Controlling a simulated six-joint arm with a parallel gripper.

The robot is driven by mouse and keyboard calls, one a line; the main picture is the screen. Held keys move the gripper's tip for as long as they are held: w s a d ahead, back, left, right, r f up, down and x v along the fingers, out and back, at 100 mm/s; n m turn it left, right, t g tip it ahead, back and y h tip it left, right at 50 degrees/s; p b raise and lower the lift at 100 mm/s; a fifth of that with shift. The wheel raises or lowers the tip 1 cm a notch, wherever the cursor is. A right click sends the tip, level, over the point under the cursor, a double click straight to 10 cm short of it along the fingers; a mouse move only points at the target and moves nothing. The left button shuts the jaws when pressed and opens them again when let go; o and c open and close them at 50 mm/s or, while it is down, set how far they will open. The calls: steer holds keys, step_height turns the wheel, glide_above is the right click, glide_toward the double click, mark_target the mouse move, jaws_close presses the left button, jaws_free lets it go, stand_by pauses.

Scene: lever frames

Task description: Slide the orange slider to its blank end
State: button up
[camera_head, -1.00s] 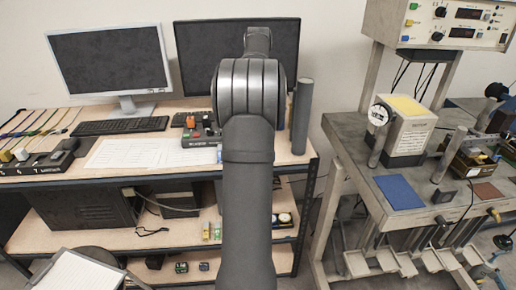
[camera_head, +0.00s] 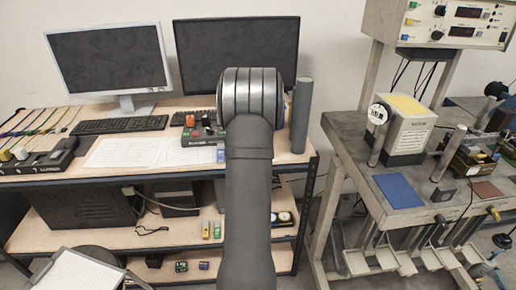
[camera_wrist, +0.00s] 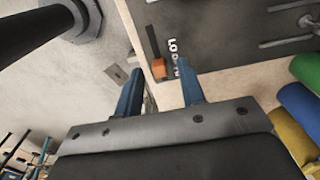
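The orange slider (camera_wrist: 159,69) is a small block in the wrist view, at the lower end of a narrow dark slot (camera_wrist: 152,40). White letters (camera_wrist: 173,58), partly readable as "LO", run beside the slot near the slider. The slot's upper end has no lettering I can make out. My gripper (camera_wrist: 160,66) is open, with one blue finger on each side of the slider in the picture. I cannot tell how far the fingertips are above it. In the head view my arm hides the gripper, and I cannot make out the slider.
Green, blue and yellow cylinders (camera_wrist: 297,110) lie at the right of the wrist view. Metal rods (camera_wrist: 290,42) rest on the dark surface above. In the head view, monitors (camera_head: 108,57), a keyboard (camera_head: 120,125) and a control box (camera_head: 203,130) stand on the desk.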

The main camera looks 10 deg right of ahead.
steer(key=shift+f, duration=0.25)
jaws_close()
steer(key=shift+a, duration=2.05)
jaws_free()
